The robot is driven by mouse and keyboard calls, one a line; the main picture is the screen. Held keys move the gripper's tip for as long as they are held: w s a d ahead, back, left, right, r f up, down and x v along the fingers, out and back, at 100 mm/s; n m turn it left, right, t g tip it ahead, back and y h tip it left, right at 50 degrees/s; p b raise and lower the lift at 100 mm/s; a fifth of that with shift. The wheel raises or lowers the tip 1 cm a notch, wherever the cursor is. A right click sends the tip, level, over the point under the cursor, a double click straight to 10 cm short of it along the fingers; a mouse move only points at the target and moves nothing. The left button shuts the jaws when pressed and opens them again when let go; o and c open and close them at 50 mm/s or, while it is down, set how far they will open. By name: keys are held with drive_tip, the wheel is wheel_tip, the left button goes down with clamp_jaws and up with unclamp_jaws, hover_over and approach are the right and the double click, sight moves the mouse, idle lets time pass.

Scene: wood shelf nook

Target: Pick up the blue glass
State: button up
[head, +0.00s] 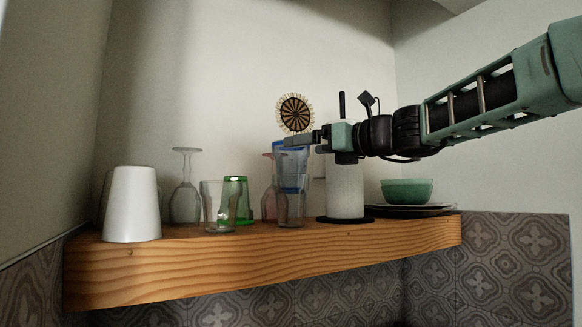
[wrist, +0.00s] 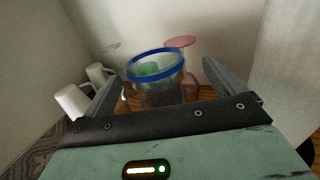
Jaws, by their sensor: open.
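The blue glass (head: 291,168) is upright near the middle of the shelf, its blue part showing above a clear glass (head: 291,209). I cannot tell whether it stands in the clear glass or behind it. In the wrist view the blue glass (wrist: 157,88) shows a dark blue rim and a see-through body between my fingers. My gripper (head: 297,140) is open at the height of the blue rim, coming from the right. In the wrist view my gripper (wrist: 158,78) has one finger on each side of the glass, with no clear contact.
The wooden shelf (head: 270,262) also holds a white cup (head: 132,205), an upturned stemmed glass (head: 185,190), a clear tumbler (head: 216,208) and a green glass (head: 237,200) to the left. A paper towel roll (head: 345,190) stands close right, then green bowls (head: 407,192) on plates.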

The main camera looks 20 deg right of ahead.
sight(291, 149)
drive_tip(key=p+x, duration=0.1)
drive_tip(key=x, duration=0.1)
drive_tip(key=p+x, duration=0.1)
drive_tip(key=x, duration=0.1)
drive_tip(key=shift+a+f, duration=0.1)
drive_tip(key=shift+a, duration=0.35)
drive_tip(key=shift+w+a+f, duration=0.1)
drive_tip(key=shift+w+a, duration=0.15)
drive_tip(key=shift+w, duration=0.05)
drive_tip(key=c, duration=1.2)
